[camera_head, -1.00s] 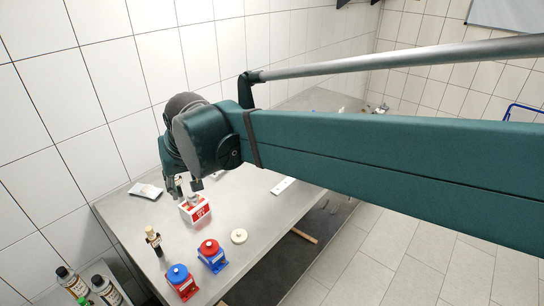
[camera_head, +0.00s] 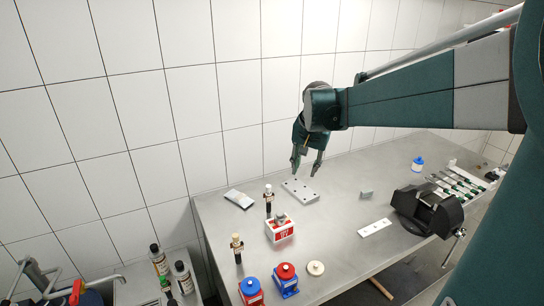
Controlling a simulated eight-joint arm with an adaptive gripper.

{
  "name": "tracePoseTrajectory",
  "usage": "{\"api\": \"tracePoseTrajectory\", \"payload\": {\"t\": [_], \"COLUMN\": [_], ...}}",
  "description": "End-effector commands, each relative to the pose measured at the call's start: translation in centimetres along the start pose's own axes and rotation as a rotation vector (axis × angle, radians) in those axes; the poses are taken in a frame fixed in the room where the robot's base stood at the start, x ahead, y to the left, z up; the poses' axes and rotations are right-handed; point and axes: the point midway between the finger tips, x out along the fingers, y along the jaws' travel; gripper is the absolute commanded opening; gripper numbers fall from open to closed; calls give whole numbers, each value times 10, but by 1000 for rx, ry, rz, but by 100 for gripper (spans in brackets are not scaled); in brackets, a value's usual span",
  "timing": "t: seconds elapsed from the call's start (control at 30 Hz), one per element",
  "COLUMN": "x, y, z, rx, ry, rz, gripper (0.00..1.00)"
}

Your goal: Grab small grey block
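A small grey block (camera_head: 366,194) stands on the grey metal table (camera_head: 340,255), right of the middle. My gripper (camera_head: 306,171) is left of this block and further back. Its two fingers point down and are spread apart, with nothing seen between them. It hangs over or just behind a flat grey plate with holes (camera_head: 300,191); its exact height is hard to judge. A red and white box (camera_head: 281,233) sits in front of that plate, with a small grey piece (camera_head: 280,218) at its top.
A black vise (camera_head: 425,212) stands right of the block, and a white strip (camera_head: 375,228) lies in front of it. A blue pot (camera_head: 251,289), a red-topped blue pot (camera_head: 286,282) and a cream disc (camera_head: 316,268) are at the front. Dark bottles (camera_head: 269,200) (camera_head: 237,249) stand left.

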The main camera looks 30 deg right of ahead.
Motion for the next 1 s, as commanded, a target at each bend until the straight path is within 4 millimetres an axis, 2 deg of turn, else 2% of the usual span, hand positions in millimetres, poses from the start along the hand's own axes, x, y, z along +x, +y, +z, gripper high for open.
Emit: {"api": "tracePoseTrajectory", "payload": {"t": [0.1,0.57,1.0], "x": [12,66,129], "y": [8,50,110], "z": [-26,-116,-190], "rx": [56,273,481], "ry": [-14,-66,-113], "rz": [17,80,141], "gripper": [30,30,30]}}
